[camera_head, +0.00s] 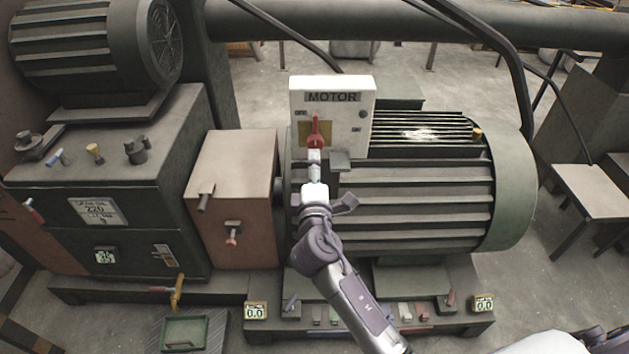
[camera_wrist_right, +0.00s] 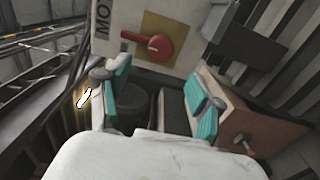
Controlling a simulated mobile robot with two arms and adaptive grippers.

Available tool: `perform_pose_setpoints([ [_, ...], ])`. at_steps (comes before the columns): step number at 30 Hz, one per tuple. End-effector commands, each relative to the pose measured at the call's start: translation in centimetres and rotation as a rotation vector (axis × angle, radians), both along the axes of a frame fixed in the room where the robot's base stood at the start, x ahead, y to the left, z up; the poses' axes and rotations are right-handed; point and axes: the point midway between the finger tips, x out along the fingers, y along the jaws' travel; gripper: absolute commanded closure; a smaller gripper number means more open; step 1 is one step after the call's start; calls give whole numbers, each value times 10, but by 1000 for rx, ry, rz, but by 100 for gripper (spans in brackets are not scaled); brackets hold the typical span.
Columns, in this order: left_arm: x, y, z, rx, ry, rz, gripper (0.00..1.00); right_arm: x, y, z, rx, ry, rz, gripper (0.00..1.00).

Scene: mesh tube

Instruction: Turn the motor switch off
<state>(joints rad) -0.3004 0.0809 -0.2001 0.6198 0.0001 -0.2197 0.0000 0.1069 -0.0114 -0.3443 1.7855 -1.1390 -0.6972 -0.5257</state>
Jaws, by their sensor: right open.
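The motor switch is a red rotary handle (camera_head: 316,131) on a yellowish plate, on the front of a white box marked MOTOR (camera_head: 333,97). Its handle points up in the head view. My right gripper (camera_head: 314,160) is just below and in front of the handle. In the right wrist view the red handle (camera_wrist_right: 160,47) lies beyond the fingertips, roughly centred between them. The right gripper (camera_wrist_right: 158,92) is open, its teal-padded fingers apart with nothing between them. The small labels beside the switch are too small to read. My left gripper is not in view.
A large ribbed green motor (camera_head: 415,195) is right of and below the box. A dark grey block (camera_head: 340,161) juts out close beside the gripper's right side.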

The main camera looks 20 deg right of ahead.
Motion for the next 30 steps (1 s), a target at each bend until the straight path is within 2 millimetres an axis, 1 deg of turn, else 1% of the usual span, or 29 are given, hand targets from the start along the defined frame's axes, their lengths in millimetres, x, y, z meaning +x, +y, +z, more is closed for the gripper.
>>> perform_pose_setpoints([
  [1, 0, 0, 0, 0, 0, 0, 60, -11, 3, -1, 3, 2, 1, 34],
  [3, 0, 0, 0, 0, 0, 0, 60, -22, 6, -1, 2, 2, 1, 34],
  [6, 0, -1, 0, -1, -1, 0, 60, -34, 10, -1, 2, 2, 1, 34],
  [9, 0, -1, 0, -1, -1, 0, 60, -41, 12, 0, -1, 0, 0, 34],
  [13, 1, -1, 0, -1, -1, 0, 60, -44, 12, 0, -1, 0, -1, 34],
  [25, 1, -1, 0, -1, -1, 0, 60, -44, 13, -1, 0, 1, 0, 34],
  [26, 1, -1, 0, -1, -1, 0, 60, -44, 13, -3, 1, 5, 2, 34],
  [28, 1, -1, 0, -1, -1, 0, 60, -43, 14, -15, 13, 28, 11, 34],
  [29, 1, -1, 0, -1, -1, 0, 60, -42, 15, -25, 22, 46, 17, 34],
  [30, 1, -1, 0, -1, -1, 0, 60, -42, 17, -42, 40, 76, 28, 34],
])
